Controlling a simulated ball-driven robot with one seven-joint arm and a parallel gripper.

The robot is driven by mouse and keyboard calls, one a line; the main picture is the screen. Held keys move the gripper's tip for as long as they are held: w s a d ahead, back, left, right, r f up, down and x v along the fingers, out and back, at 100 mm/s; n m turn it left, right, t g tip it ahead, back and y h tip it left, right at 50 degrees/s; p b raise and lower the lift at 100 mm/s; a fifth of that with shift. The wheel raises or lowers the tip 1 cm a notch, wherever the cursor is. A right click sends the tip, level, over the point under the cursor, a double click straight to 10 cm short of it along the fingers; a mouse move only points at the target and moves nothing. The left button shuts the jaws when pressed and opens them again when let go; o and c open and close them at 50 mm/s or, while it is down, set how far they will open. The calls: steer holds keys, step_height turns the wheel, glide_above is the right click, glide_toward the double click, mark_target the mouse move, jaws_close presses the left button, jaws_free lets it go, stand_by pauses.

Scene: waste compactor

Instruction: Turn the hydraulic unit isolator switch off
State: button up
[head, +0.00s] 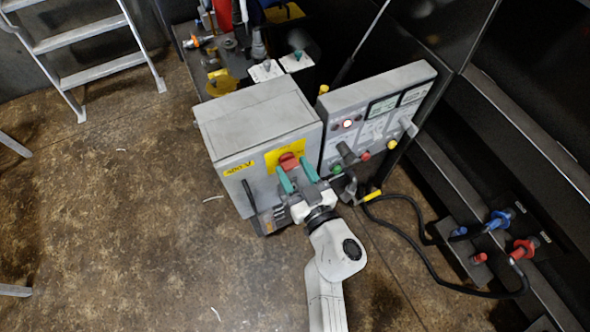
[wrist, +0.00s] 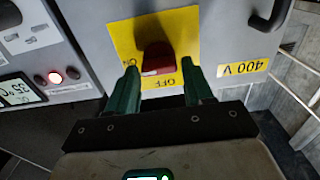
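The isolator switch is a red rotary knob (head: 288,161) on a yellow plate (head: 271,160) on the front of a grey cabinet (head: 258,115). The knob also shows in the wrist view (wrist: 158,58), with ON and OFF lettering around it. I cannot tell for sure which mark the knob points to. My gripper (head: 297,174) is open and empty. In the wrist view its two green fingers (wrist: 160,88) stand apart, one toward each side of the knob and short of it. No contact shows.
A yellow 400 V label (head: 238,168) and a black handle (head: 251,196) are on the same cabinet. A control panel (head: 375,105) with a lit red lamp (head: 347,124) stands close on the right. A black hose (head: 405,270) runs along the floor to the right. Open floor lies left.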

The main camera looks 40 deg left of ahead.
steer(key=c, duration=0.7)
steer(key=shift+n, duration=0.3)
steer(key=n, duration=0.3)
steer(key=shift+n, duration=0.3)
steer(key=n, duration=0.4)
steer(key=shift+s+f+n, duration=0.15)
steer(key=shift+n, duration=0.15)
steer(key=n+b, duration=0.1)
steer(key=n, duration=0.3)
steer(key=shift+a+f+n+b, duration=0.1)
steer(key=shift+n+b, duration=0.2)
steer(key=shift+s+f+n+b, duration=0.1)
steer(key=shift+n+b, duration=0.55)
steer(key=shift+n, duration=1.55)
